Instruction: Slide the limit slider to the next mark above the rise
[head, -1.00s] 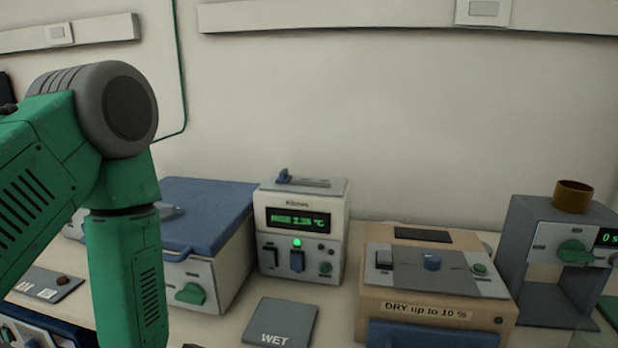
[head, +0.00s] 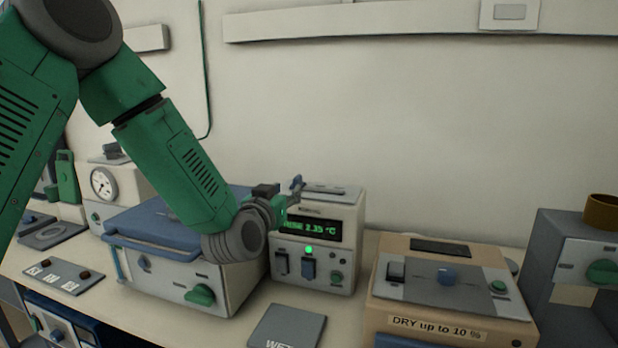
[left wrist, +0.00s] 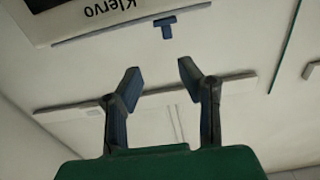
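The Klervo unit (head: 345,212) is a pale box with a green-lit display (head: 308,227) that reads RISE, about 2.35 °C. On its top is a slot with a small blue slider (left wrist: 167,26), seen as a T shape in the left wrist view. In the head view the slider's end of the slot is partly covered by my left gripper (head: 286,196). In the left wrist view this gripper (left wrist: 160,78) is open and empty. Its fingertips are apart, with the slider beyond the gap between them. Scale marks are not readable. My right gripper is not in view.
A blue-lidded box (head: 160,225) stands left of the unit, under my left forearm. A tan box labelled DRY up to 10 % (head: 450,327) stands to the right. A dark WET plate (head: 287,324) lies in front. The wall behind is clear above the unit.

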